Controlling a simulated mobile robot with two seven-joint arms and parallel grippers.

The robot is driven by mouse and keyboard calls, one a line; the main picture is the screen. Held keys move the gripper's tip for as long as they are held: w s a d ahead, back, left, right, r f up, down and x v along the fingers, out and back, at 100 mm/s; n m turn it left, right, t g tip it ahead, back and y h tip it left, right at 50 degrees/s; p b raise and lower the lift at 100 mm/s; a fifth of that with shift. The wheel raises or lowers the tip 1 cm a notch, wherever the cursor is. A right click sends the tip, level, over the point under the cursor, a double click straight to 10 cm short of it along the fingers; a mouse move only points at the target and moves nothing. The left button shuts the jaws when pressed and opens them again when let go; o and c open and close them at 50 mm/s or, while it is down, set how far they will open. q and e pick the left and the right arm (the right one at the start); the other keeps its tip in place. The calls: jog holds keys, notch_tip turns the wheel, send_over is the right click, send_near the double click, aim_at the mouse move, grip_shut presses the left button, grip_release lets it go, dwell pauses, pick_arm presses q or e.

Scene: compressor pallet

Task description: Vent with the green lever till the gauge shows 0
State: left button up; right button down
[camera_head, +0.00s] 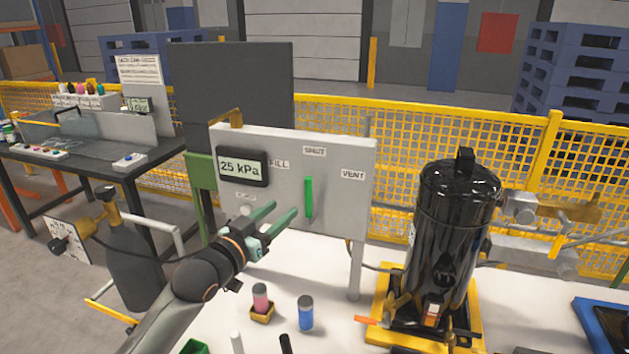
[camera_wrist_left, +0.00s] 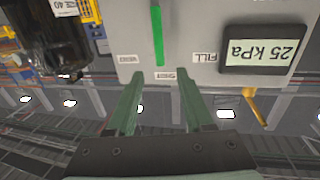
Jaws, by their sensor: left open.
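The green lever (camera_head: 308,196) stands upright on the grey panel (camera_head: 343,205), pointing at the SHUT label (camera_head: 315,151). The FILL label (camera_head: 279,164) is left of it, the VENT label (camera_head: 353,174) right. The gauge (camera_head: 240,168) reads 25 kPa. My left gripper (camera_head: 285,207) is open and empty, in front of the panel, left of the lever and apart from it. In the left wrist view, upside down, the lever (camera_wrist_left: 157,35) lies beyond the gap between the fingers (camera_wrist_left: 160,95), and the gauge (camera_wrist_left: 265,48) reads 25 kPa. My right gripper is not in view.
A black compressor (camera_head: 452,235) stands on a yellow base right of the panel. A dark cylinder (camera_head: 135,265) is at left, and a yellow fence (camera_head: 400,140) behind.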

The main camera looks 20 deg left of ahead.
aim_at(306, 188)
pick_arm(q)
jog(key=p+x, duration=0.1)
jog(key=x, duration=1.1)
jog(key=shift+d+r, duration=0.1)
grip_shut()
dwell(1.3)
